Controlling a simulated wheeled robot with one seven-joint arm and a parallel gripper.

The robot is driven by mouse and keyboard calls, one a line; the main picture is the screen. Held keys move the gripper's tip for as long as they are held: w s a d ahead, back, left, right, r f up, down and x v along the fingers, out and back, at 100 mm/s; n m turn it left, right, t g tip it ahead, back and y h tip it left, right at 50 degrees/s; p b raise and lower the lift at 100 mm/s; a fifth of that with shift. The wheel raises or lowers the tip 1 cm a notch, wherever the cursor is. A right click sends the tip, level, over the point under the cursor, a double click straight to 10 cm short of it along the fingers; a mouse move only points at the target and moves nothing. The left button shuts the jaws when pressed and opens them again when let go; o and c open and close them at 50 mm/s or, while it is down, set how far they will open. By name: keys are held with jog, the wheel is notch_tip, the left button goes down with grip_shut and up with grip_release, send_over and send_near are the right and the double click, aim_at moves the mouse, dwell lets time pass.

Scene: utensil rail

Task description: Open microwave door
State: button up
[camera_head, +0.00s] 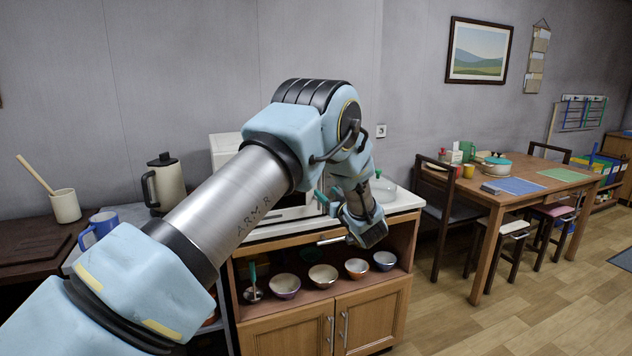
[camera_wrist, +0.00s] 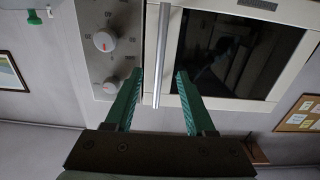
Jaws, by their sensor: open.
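The microwave (camera_head: 225,144) stands on the wooden cabinet's counter, mostly hidden behind my arm in the head view. In the wrist view its dark door window (camera_wrist: 235,55) fills the right, and the door looks shut. The silver bar handle (camera_wrist: 162,50) runs along the door's edge beside the control panel with its knobs (camera_wrist: 105,41). My gripper (camera_wrist: 160,75) is open, with one green finger on each side of the handle's near end. Gaps show on both sides, and I cannot tell how deep the handle sits between the fingers. The fingers are partly hidden in the head view.
Several bowls (camera_head: 323,275) stand on the open shelf below the counter (camera_head: 402,199). A kettle (camera_head: 164,184) and a blue mug (camera_head: 98,227) stand left of my arm. A dining table (camera_head: 540,172) with chairs is at right, with clear floor (camera_head: 470,325) in front.

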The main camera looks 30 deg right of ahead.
aim_at(320, 186)
jog(key=w, duration=0.2)
jog(key=w+p, duration=0.1)
jog(key=w, duration=0.1)
jog(key=w+d+p, duration=0.1)
jog(key=w, duration=0.1)
jog(key=shift+w, duration=0.4)
jog(key=shift+c, duration=0.3)
grip_shut()
dwell(0.7)
